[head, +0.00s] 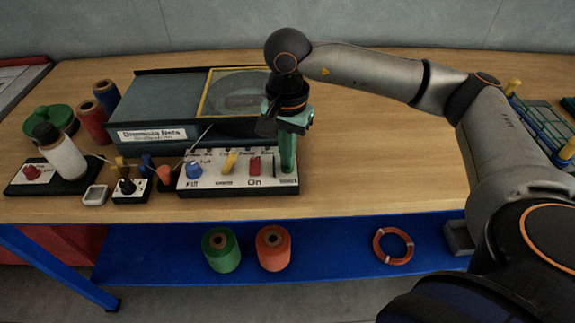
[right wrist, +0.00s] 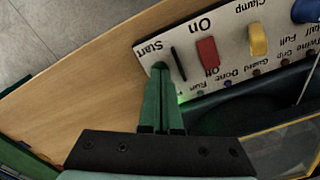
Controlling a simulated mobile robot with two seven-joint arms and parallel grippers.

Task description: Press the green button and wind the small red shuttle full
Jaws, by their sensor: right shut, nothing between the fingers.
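My right gripper (head: 288,165) is shut and empty, pointing down at the right end of the white control panel (head: 210,183). In the right wrist view its green fingertips (right wrist: 161,72) are at the "Start" label, over the green button's place. The button is hidden or blends with the fingertips; I cannot tell whether it is pressed. A green glow shows beside the fingers near the "Run" label. An elongated dull reddish shape, perhaps the shuttle (head: 242,101), lies under the yellow-framed clear guard (head: 205,92). My left gripper is out of view.
The panel carries a blue knob (head: 194,168), a yellow switch (head: 229,162) and a red switch (head: 254,166). The table (head: 375,165) is clear right of the panel. A netting rack (head: 545,130) stands far right.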

